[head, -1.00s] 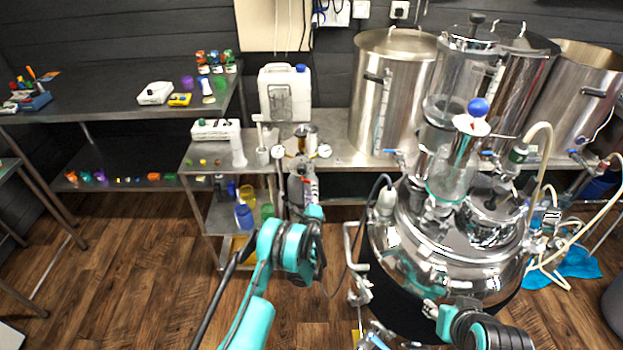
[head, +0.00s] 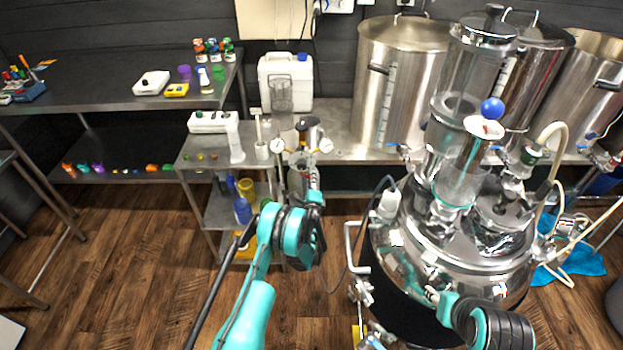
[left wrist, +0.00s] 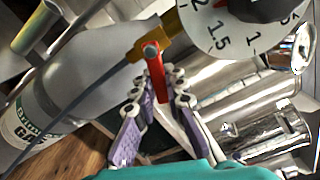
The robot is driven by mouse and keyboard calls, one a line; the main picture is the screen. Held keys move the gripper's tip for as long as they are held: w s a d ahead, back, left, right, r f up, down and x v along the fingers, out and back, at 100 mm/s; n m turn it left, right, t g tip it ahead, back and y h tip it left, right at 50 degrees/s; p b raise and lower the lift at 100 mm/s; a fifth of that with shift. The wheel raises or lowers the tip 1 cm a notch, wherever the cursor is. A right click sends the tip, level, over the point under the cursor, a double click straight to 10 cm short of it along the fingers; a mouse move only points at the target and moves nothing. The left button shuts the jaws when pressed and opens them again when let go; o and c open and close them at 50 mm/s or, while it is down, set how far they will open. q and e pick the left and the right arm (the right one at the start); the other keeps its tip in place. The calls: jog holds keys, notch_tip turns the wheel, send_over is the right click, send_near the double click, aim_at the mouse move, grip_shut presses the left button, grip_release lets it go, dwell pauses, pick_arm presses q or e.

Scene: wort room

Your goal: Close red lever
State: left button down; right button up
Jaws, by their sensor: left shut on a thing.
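The red lever (left wrist: 156,76) shows in the left wrist view, fixed by a round bolt to a brass valve body (left wrist: 163,37). It points down in that picture. My left gripper (left wrist: 160,88) has its two fingers on either side of the lever and is shut on it; the fingers partly hide its lower end. In the head view my left gripper (head: 311,182) is at the small regulator in front of the steel bench, and the lever is too small to make out there. My right gripper (head: 433,294) is by the steel kettle's side, its fingers unclear.
A dial (left wrist: 232,22) sits right beside the valve in the wrist view. A grey cylinder (left wrist: 75,88) with a label is to the left. The big steel kettle (head: 395,258) stands to the right, with a dark hose near my left arm.

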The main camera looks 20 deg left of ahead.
pick_arm(q)
jog(key=n, duration=0.2)
jog(key=r+n, duration=0.1)
jog(key=n, duration=0.1)
jog(key=shift+r, duration=0.2)
jog(key=c, duration=1.5)
grip_release()
jog(key=shift+w, duration=0.1)
jog(key=shift+c, duration=0.2)
jog(key=shift+d, duration=0.1)
